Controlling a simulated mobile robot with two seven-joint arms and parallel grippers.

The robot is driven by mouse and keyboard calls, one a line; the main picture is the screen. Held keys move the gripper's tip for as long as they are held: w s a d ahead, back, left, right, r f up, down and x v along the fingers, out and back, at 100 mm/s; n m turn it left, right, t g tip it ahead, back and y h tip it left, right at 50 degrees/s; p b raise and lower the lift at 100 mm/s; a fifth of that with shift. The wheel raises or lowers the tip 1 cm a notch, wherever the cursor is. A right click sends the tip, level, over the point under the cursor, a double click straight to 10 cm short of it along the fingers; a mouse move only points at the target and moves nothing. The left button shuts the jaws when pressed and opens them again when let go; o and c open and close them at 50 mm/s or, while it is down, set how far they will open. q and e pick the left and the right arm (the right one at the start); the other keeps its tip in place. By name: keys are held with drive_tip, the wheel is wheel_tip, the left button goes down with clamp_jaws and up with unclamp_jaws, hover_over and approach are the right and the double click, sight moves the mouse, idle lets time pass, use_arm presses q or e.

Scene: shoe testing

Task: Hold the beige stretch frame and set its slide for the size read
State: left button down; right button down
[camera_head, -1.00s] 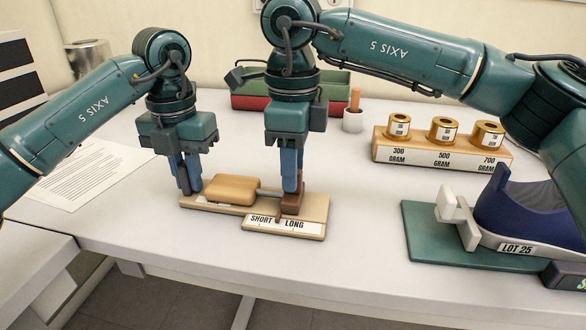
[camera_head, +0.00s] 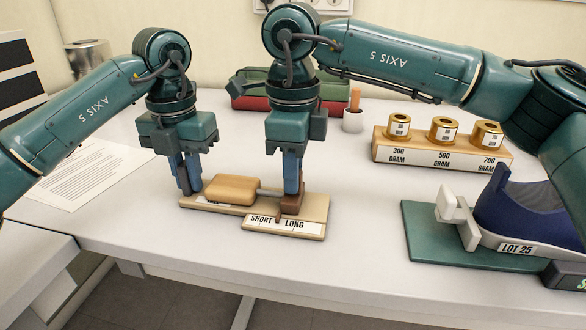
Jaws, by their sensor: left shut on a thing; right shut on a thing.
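The beige stretch frame (camera_head: 316,207) lies flat near the table's front edge. A tan rounded block (camera_head: 232,189) sits on its left part, and a plate (camera_head: 284,226) marked SHORT and LONG is at its front right. The brown slide (camera_head: 292,204) stands behind that plate, with its pointer near the gap between the two words. My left gripper (camera_head: 190,188) is shut on the frame's left end. My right gripper (camera_head: 293,190) is shut on the slide from above. The fingers partly hide what they grip.
A green stand (camera_head: 425,233) with a blue and grey shoe marked LOT 25 (camera_head: 520,210) is at the right. Behind it, a wooden rack (camera_head: 440,155) holds brass weights. Red and green bins (camera_head: 335,92), a small cup (camera_head: 353,122) and a printed sheet (camera_head: 95,172) lie farther back.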

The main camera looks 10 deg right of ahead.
drive_tip(key=shift+s+d, duration=0.25)
drive_tip(key=shift+d, duration=0.4)
drive_tip(key=shift+s+d, duration=0.25)
drive_tip(key=shift+d, duration=0.35)
drive_tip(key=shift+a, duration=0.1)
drive_tip(key=c, duration=1.4)
unclamp_jaws()
drive_tip(key=shift+r, duration=0.15)
wheel_tip(320, 180, up, 12)
